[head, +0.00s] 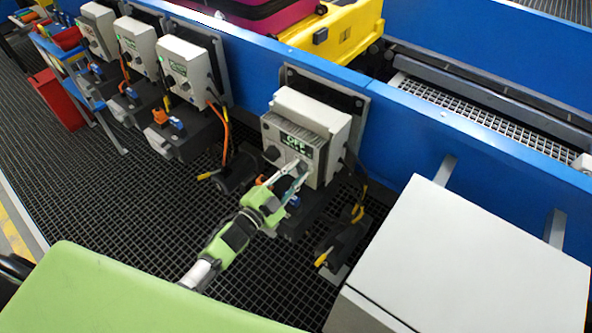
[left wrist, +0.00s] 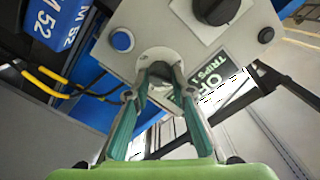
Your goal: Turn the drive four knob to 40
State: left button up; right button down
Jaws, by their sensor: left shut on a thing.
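The nearest drive box (head: 314,112) is light grey and hangs on the blue conveyor side. Its lit display (head: 296,144) reads OFF, with a smaller line below that I cannot read fully. In the left wrist view its front panel (left wrist: 165,32) appears upside down, with a blue button (left wrist: 122,40) and a black rotary switch (left wrist: 217,9). My right gripper is out of view.
Several similar drive boxes, one of them here (head: 186,68), line the conveyor to the left. A white cabinet (head: 470,255) stands at right. The dark grated floor is open at left.

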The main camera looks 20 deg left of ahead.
pick_arm(q)
jog(key=n, duration=0.4)
jog(key=shift+n+p, duration=0.3)
jog(key=shift+p, duration=0.05)
jog(key=n, duration=0.4)
jog(key=shift+a, duration=0.1)
jog(key=shift+f, duration=0.1)
jog(key=o, duration=1.1)
jog(key=v, duration=1.2)
